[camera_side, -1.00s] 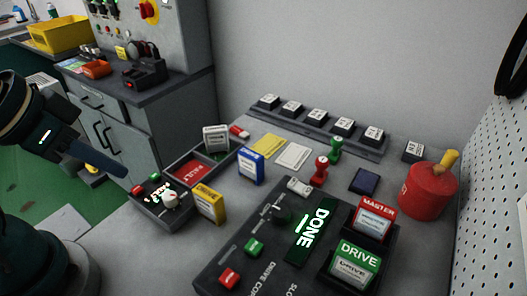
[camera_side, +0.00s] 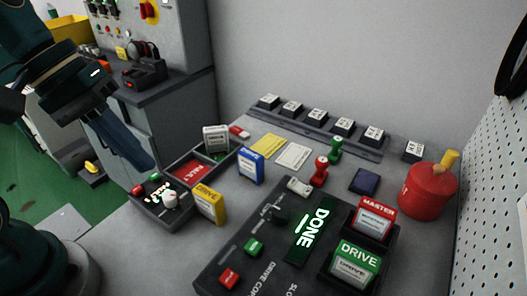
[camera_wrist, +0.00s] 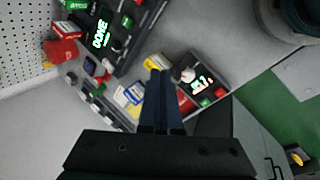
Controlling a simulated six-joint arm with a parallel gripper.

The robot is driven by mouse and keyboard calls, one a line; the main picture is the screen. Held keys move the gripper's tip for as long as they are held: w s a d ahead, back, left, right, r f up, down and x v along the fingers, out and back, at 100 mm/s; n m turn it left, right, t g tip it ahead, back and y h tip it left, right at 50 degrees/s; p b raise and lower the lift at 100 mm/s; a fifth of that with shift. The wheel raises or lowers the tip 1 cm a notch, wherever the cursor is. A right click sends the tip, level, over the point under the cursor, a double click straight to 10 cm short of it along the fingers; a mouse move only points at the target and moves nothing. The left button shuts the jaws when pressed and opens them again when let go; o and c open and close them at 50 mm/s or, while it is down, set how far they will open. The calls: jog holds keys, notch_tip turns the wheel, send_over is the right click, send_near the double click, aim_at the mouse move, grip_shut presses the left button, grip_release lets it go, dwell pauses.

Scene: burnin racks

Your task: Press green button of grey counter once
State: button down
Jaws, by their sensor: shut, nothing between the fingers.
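The grey counter (camera_side: 176,219) is a small dark grey box at the left of the bench. It carries a green button (camera_side: 154,177), a red button (camera_side: 138,190), a white knob (camera_side: 170,199) and a lit display whose digits I cannot read. In the wrist view the green button (camera_wrist: 205,102) and red button (camera_wrist: 220,92) lie to the right of my fingers. My gripper (camera_side: 147,166) is shut and empty, pointing down near the counter's back edge. It appears above and apart from the green button. In the wrist view its fingertips (camera_wrist: 160,73) show beside the counter.
Yellow (camera_side: 210,204), blue (camera_side: 250,166) and white (camera_side: 215,138) cartridges stand around the red FAULT tray (camera_side: 181,181). A large dark console (camera_side: 228,262) showing DONE fills the front. A red can (camera_side: 427,192) stands at right.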

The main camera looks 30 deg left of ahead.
jog(key=w+a+n+t+h, duration=0.1)
jog(key=w+a+n+h, duration=0.2)
jog(key=w+a+n, duration=0.2)
jog(key=n+t, duration=0.2)
jog(key=n, duration=0.3)
send_over(150, 179)
jog(key=a, duration=0.1)
notch_tip(150, 179, down, 2)
jog(key=shift+w+f, duration=0.1)
jog(key=shift+w, duration=0.15)
jog(key=shift+f, duration=4.4)
jog(key=shift+f, duration=0.4)
